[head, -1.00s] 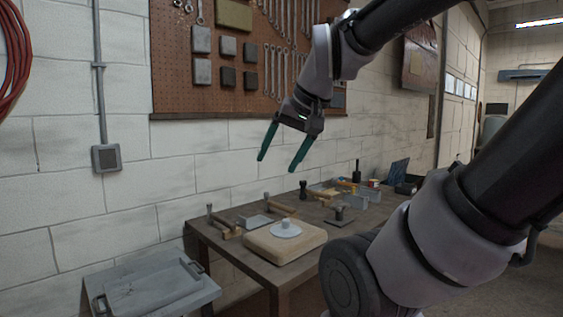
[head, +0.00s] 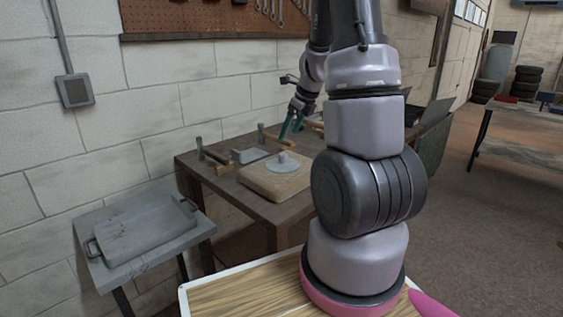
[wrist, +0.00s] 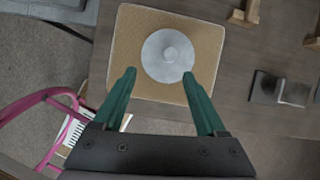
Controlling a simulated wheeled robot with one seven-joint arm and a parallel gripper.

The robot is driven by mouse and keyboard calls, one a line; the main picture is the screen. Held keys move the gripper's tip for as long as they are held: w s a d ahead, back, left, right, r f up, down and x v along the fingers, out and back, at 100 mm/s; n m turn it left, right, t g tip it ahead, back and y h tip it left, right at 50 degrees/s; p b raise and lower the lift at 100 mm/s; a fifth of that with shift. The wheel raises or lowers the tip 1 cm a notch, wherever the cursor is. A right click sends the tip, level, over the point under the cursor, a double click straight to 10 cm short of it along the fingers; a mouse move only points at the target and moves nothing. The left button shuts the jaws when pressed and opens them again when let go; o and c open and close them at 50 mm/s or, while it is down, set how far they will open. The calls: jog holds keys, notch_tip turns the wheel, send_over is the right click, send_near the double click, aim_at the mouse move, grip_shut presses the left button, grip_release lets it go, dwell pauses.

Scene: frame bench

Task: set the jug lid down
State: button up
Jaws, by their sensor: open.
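The jug lid (head: 278,166) is a pale grey disc with a small knob in its middle. It lies flat, knob up, on a tan block (head: 259,186) on the bench. It also shows in the wrist view (wrist: 155,52), just beyond my fingertips. My gripper (head: 291,127) has two green fingers, spread apart and empty. In the wrist view my gripper (wrist: 159,74) points toward the lid, which appears between and ahead of the fingers, apart from them. My arm hides the right part of the bench in the head view. No jug can be made out.
In the wrist view a metal block (wrist: 294,92) sits to the right. A grey tray (head: 150,235) stands on a side stand at left. The pegboard wall is behind.

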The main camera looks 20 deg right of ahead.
aim_at(283, 154)
jog(key=shift+m, duration=0.6)
jog(key=w+f, duration=0.1)
jog(key=f, duration=0.1)
jog(key=w+f, duration=0.1)
jog(key=f, duration=0.3)
jog(key=shift+w+d+f, duration=0.2)
jog(key=shift+w+d, duration=0.2)
jog(key=x, duration=0.5)
jog(key=shift+w+f, duration=0.15)
jog(key=shift+w, duration=0.4)
grip_shut()
